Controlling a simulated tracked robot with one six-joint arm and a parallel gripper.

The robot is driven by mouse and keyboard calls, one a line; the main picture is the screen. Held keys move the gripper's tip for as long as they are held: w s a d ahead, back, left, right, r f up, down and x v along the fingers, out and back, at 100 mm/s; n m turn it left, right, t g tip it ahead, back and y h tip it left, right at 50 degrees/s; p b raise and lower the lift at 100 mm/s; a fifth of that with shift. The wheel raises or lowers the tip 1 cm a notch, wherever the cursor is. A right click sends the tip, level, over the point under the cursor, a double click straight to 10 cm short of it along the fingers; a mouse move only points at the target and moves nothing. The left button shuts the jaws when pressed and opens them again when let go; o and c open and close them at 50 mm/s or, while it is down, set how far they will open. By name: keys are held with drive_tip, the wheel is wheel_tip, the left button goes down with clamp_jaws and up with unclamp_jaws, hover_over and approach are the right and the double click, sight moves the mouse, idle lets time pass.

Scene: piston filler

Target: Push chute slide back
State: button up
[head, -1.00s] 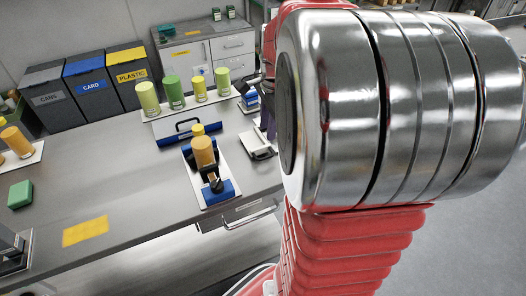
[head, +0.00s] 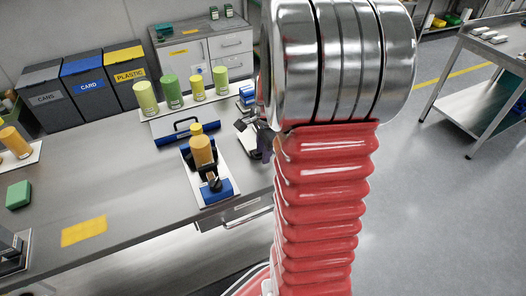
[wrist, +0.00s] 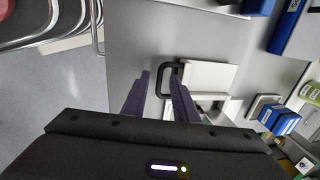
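The chute slide appears to be the white flat piece (wrist: 210,76) with a black U-shaped handle (wrist: 161,82) in the wrist view, by the bench edge. My gripper (wrist: 160,74) is open, its two dark purple fingers apart and pointing at the handle. The handle's outer bar shows between the fingertips in the picture; I cannot tell the depth or any contact. In the head view my gripper (head: 266,142) is at the bench's right edge, partly behind my arm, and largely hides the slide.
Green and yellow cylinders (head: 172,90) stand on a white board. Open floor lies right of the bench.

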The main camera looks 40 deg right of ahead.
drive_tip(key=shift+f, duration=0.15)
clamp_jaws()
idle(1.4)
